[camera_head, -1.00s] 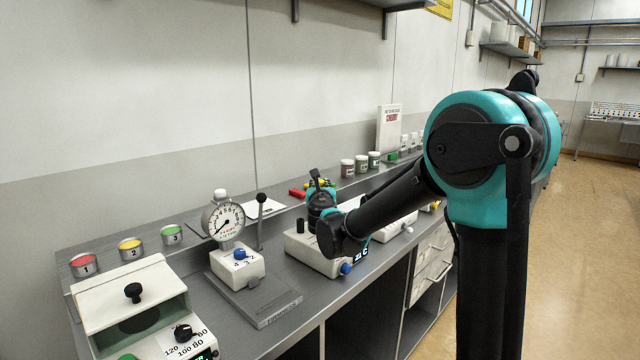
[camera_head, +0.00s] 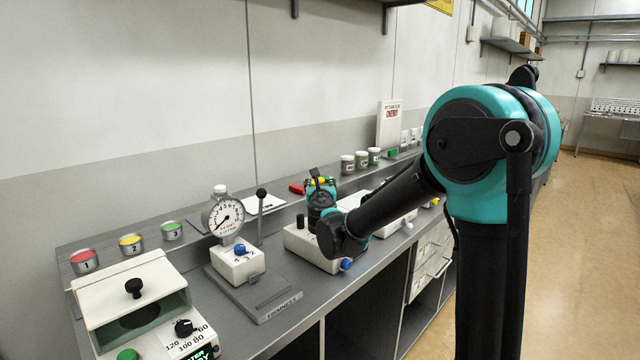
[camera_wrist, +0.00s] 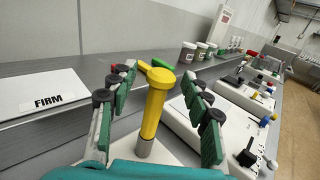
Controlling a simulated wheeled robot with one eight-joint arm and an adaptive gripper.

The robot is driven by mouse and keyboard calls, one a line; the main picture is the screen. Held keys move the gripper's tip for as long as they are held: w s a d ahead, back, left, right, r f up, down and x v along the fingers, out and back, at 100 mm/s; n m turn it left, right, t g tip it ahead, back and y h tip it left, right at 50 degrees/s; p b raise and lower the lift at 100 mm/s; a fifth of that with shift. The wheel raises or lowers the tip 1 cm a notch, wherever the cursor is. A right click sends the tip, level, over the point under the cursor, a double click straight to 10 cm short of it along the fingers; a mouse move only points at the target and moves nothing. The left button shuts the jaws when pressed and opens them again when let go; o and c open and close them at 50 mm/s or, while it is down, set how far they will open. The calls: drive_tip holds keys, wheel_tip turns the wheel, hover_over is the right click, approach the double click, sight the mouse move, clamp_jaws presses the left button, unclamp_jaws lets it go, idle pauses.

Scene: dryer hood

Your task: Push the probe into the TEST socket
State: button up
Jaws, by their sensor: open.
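In the wrist view a yellow probe (camera_wrist: 155,103) with a round cap and a short side arm stands nearly upright. Its lower end meets a grey collar (camera_wrist: 144,147) at a white surface. My gripper (camera_wrist: 158,80) is open, with one green-padded finger on each side of the probe; I see gaps between the pads and the shaft. In the head view my gripper (camera_head: 320,184) is over the white instrument box (camera_head: 305,243), and the arm hides part of that box. I cannot make out a TEST label on any socket.
A dial gauge (camera_head: 223,217) on a stand with a lever is left of the box. A white lidded box (camera_head: 135,290) and several coloured tins are farther left. A card marked FIRM (camera_wrist: 40,103) lies left of my gripper. Jars (camera_head: 361,161) line the back ledge.

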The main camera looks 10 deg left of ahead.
drive_tip(key=s+d, duration=0.1)
drive_tip(key=s, duration=1)
drive_tip(key=shift+d, duration=0.2)
drive_tip(key=shift+s, duration=0.1)
drive_tip(key=s+d+f+m+g+h, duration=0.35)
drive_tip(key=d+f+m, duration=0.35)
drive_tip(key=d+m, duration=0.45)
drive_tip(key=s+d+f+m+g+h, duration=0.35)
drive_tip(key=d+f+m, duration=0.45)
drive_tip(key=d, duration=0.6)
drive_tip(key=s+d+f+m+g+y, duration=0.1)
drive_tip(key=s+f+m+g+y, duration=0.1)
drive_tip(key=s+f+m, duration=0.4)
drive_tip(key=s+d+f+m+g+y, duration=0.1)
drive_tip(key=s+f+m+g+y, duration=0.1)
drive_tip(key=s+f+m+g, duration=0.2)
drive_tip(key=s+f+m, duration=0.3)
drive_tip(key=s+m, duration=0.5)
drive_tip(key=s, duration=0.1)
drive_tip(key=shift+s+g+y, duration=0.15)
drive_tip(key=shift+g+y, duration=0.15)
drive_tip(key=shift+y, duration=0.1)
